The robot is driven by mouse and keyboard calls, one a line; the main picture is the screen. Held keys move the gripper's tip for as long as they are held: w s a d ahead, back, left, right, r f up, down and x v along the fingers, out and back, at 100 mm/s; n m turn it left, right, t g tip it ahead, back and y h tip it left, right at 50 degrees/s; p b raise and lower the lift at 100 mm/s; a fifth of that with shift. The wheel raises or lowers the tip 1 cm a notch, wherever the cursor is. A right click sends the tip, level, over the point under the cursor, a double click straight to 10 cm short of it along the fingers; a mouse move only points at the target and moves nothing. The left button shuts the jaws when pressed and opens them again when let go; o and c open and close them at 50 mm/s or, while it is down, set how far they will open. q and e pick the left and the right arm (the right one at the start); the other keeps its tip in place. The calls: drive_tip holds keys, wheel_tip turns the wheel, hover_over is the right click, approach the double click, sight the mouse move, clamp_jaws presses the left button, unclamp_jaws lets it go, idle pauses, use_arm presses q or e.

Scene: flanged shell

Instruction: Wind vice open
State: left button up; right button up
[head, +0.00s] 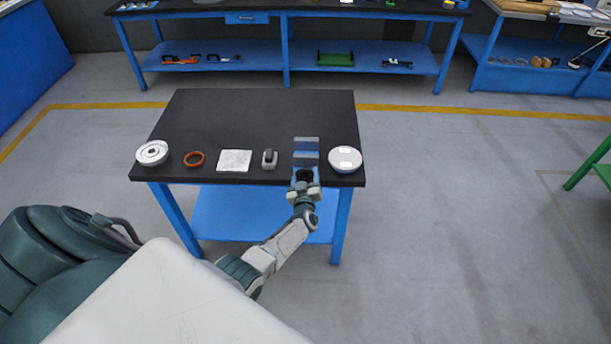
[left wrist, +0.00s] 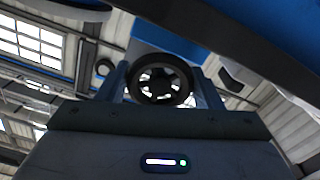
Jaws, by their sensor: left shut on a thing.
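The blue-grey vice (head: 306,146) stands at the front edge of the black-topped table, right of its middle. Its dark handwheel (head: 304,175) faces me at the table edge and is partly covered by my gripper. My left gripper (head: 304,182) is at the handwheel, shut on it. In the left wrist view the round, spoked handwheel (left wrist: 160,83) sits between the two fingers of my left gripper (left wrist: 160,88). The gap between the vice jaws is too small to judge. My right gripper is not in view.
Along the table (head: 250,115) front, left of the vice, are a white flanged disc (head: 152,153), an orange ring (head: 194,159), a white plate (head: 235,160) and a small grey block (head: 269,159). A round white-topped part (head: 344,160) stands close right of the vice. The table's back is clear.

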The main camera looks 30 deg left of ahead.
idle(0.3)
use_arm(q)
drive_tip(key=o, duration=1)
drive_tip(key=shift+c, duration=0.2)
drive_tip(key=v, duration=1)
drive_tip(key=shift+s+d, duration=0.2)
drive_tip(key=shift+s, duration=0.15)
drive_tip(key=shift+f, duration=0.15)
